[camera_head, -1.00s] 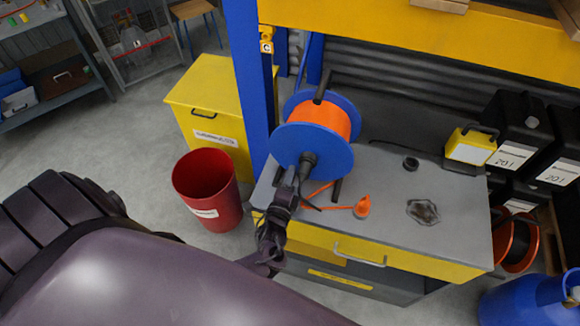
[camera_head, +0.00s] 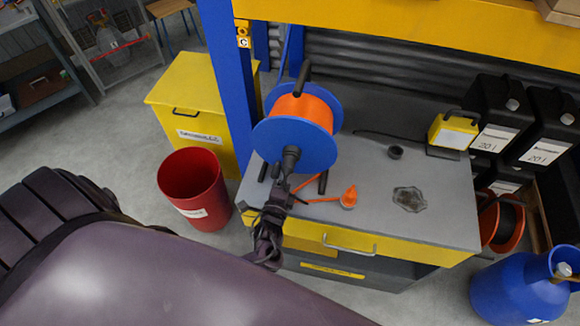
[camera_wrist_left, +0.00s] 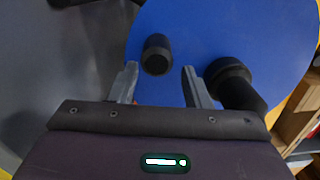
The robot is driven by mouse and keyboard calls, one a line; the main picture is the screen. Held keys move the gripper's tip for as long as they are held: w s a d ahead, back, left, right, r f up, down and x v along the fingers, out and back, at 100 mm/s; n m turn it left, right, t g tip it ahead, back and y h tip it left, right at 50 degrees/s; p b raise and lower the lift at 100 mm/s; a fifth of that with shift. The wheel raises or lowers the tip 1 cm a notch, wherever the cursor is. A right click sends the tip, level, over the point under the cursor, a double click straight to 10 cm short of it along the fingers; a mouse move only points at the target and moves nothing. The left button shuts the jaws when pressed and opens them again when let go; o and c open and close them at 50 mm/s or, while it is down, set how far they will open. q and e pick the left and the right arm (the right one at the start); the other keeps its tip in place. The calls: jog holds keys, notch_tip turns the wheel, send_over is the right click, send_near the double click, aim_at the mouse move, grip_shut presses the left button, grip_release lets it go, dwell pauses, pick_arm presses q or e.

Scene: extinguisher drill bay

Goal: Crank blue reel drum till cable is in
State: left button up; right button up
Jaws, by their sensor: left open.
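The blue reel drum (camera_head: 308,148) stands on the grey bench top, with orange cable (camera_head: 306,107) wound between its flanges. A loose orange cable end runs to an orange plug (camera_head: 349,196) lying on the bench. My left gripper (camera_head: 280,190) is just below the near flange in the head view. In the left wrist view my left gripper (camera_wrist_left: 160,72) is open, its fingers either side of a short black crank knob (camera_wrist_left: 157,50) on the blue flange (camera_wrist_left: 195,35). Contact cannot be told. A black hub (camera_wrist_left: 232,78) is right of the fingers. My right gripper is not in view.
A yellow lamp box (camera_head: 453,130) and black canisters (camera_head: 497,112) stand right. A red bin (camera_head: 194,190), yellow chest (camera_head: 180,95) and blue post (camera_head: 228,90) are left.

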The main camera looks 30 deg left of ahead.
pick_arm(q)
jog(key=s+d, duration=0.2)
jog(key=s, duration=0.1)
jog(key=s+d+b, duration=0.1)
jog(key=shift+s, duration=0.35)
jog(key=shift+d, duration=0.3)
jog(key=shift+a, duration=0.1)
jog(key=shift+s+a, duration=0.1)
